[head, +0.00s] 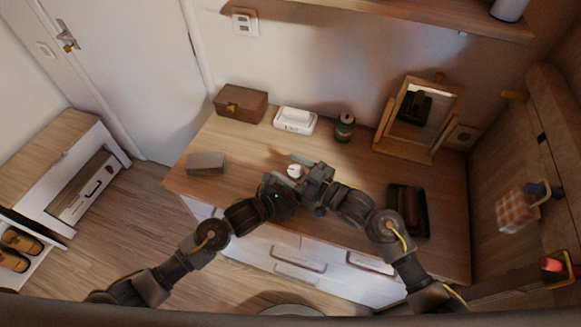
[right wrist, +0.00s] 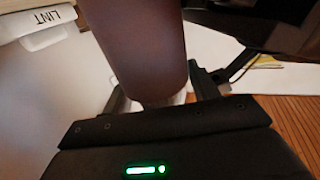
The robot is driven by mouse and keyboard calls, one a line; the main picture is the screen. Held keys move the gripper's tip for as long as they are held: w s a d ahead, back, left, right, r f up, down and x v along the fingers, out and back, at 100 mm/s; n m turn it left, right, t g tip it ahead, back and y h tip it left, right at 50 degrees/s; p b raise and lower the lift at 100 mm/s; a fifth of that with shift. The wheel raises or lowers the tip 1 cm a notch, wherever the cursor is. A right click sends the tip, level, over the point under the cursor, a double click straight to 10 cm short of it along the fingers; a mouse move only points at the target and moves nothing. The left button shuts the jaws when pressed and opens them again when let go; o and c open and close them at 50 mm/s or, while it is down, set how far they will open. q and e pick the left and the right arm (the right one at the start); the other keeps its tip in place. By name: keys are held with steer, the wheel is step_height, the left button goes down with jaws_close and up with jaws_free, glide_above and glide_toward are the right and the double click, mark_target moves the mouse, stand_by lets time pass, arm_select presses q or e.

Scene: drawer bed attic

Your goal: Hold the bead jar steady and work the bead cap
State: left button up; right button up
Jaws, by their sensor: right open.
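The bead jar is mostly hidden by my grippers in the head view; a small white round part there (head: 294,171) looks like the bead cap. In the right wrist view a dark purple-brown cylinder (right wrist: 143,45), apparently the jar's body, fills the upper middle, with a white part (right wrist: 165,99) at its near end. My right gripper (head: 302,168) is open, its fingers on either side of that white end in the wrist view (right wrist: 165,92); contact is not clear. My left gripper (head: 280,190) is close beside it, its fingers hidden.
A white LINT box (head: 295,121), wooden box (head: 241,104), grey block (head: 206,163) and green jar (head: 344,128) stand on the dresser top. A framed mirror (head: 412,118) stands at the back right, and a dark tray (head: 419,211) lies right of my arms.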

stand_by(0.4)
steer(key=m+t+h, duration=0.2)
steer(key=t, duration=0.1)
steer(key=shift+m+h, duration=0.3)
steer(key=shift+h, duration=0.1)
steer(key=m+t+h, duration=0.1)
steer(key=m+h, duration=0.1)
steer(key=shift+w+d+t+h, duration=0.1)
steer(key=shift+w+t+h, duration=0.05)
steer(key=shift+t+h, duration=0.2)
steer(key=v, duration=1.1)
steer(key=a+r+n+g+y, duration=0.5)
steer(key=a+r+n+y, duration=0.45)
steer(key=a+r, duration=0.35)
steer(key=s+a+r+n+g, duration=0.6)
steer(key=s+a+n+g, duration=0.2)
steer(key=n+g, duration=0.4)
steer(key=shift+a+n, duration=0.4)
steer(key=shift+n, duration=1.35)
steer(key=shift+r, duration=0.1)
